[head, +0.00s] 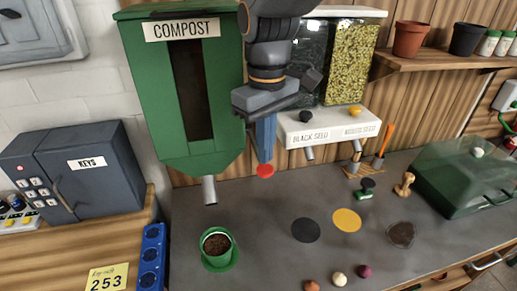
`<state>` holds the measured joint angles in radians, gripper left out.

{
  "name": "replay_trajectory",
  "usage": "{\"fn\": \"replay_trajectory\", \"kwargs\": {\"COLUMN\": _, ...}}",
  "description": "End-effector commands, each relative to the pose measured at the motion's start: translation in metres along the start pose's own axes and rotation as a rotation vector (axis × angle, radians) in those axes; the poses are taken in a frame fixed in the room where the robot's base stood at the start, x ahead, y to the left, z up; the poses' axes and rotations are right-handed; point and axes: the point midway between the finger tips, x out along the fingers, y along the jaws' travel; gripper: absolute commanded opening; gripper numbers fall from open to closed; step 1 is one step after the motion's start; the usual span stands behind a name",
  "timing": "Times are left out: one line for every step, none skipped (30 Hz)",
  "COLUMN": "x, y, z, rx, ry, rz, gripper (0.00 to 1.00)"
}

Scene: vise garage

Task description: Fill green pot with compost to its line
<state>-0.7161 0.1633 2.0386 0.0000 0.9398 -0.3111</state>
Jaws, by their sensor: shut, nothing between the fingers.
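The green pot (206,257) stands on the grey bench, with dark brown compost (217,243) inside below its rim. Its fill line cannot be made out. The green compost hopper (165,95) stands behind it, with a dark window in its front. Its grey spout (209,190) is above the pot; no falling compost shows. My gripper (265,157) points down at the hopper's right side. It is shut and empty, its tips just above a red round knob (265,171). I cannot tell whether they touch it.
A seed dispenser (330,128) stands behind and right of my gripper. Black (306,230) and yellow (346,220) discs lie on the bench, with small bulb-like items near the front. A green clear-lidded box (465,180) is at right. A key safe (80,170) is at left.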

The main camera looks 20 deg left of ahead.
Motion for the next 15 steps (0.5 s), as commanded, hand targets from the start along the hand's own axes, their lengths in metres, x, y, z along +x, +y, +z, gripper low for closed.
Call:
{"fn": "replay_trajectory", "kwargs": {"x": -0.008, "y": -0.001, "z": 0.000, "rx": 0.000, "ry": 0.000, "rz": 0.000, "gripper": 0.00}}
{"fn": "replay_trajectory", "kwargs": {"x": -0.011, "y": -0.001, "z": 0.001, "rx": 0.000, "ry": 0.000, "rz": 0.000, "gripper": 0.00}}
{"fn": "replay_trajectory", "kwargs": {"x": -0.015, "y": -0.001, "z": 0.001, "rx": 0.000, "ry": 0.000, "rz": 0.000, "gripper": 0.00}}
{"fn": "replay_trajectory", "kwargs": {"x": -0.018, "y": -0.001, "z": 0.001, "rx": 0.000, "ry": 0.000, "rz": 0.000, "gripper": 0.00}}
{"fn": "replay_trajectory", "kwargs": {"x": -0.021, "y": -0.001, "z": 0.001, "rx": 0.000, "ry": 0.000, "rz": 0.000, "gripper": 0.00}}
{"fn": "replay_trajectory", "kwargs": {"x": -0.024, "y": -0.001, "z": 0.001, "rx": 0.000, "ry": 0.000, "rz": 0.000, "gripper": 0.00}}
{"fn": "replay_trajectory", "kwargs": {"x": -0.027, "y": -0.001, "z": 0.000, "rx": 0.000, "ry": 0.000, "rz": 0.000, "gripper": 0.00}}
{"fn": "replay_trajectory", "kwargs": {"x": -0.030, "y": -0.001, "z": 0.000, "rx": 0.000, "ry": 0.000, "rz": 0.000, "gripper": 0.00}}
{"fn": "replay_trajectory", "kwargs": {"x": -0.033, "y": -0.001, "z": 0.000, "rx": -0.001, "ry": 0.000, "rz": 0.000, "gripper": 0.00}}
{"fn": "replay_trajectory", "kwargs": {"x": -0.036, "y": -0.001, "z": 0.000, "rx": -0.001, "ry": 0.000, "rz": 0.000, "gripper": 0.00}}
{"fn": "replay_trajectory", "kwargs": {"x": -0.039, "y": -0.001, "z": 0.000, "rx": -0.001, "ry": 0.000, "rz": 0.000, "gripper": 0.00}}
{"fn": "replay_trajectory", "kwargs": {"x": -0.042, "y": -0.001, "z": 0.000, "rx": 0.000, "ry": 0.000, "rz": 0.000, "gripper": 0.00}}
{"fn": "replay_trajectory", "kwargs": {"x": -0.045, "y": -0.001, "z": 0.000, "rx": 0.000, "ry": 0.000, "rz": 0.000, "gripper": 0.00}}
{"fn": "replay_trajectory", "kwargs": {"x": -0.047, "y": -0.001, "z": 0.000, "rx": 0.000, "ry": 0.000, "rz": 0.000, "gripper": 0.00}}
{"fn": "replay_trajectory", "kwargs": {"x": -0.049, "y": -0.001, "z": 0.000, "rx": 0.000, "ry": 0.000, "rz": 0.000, "gripper": 0.00}}
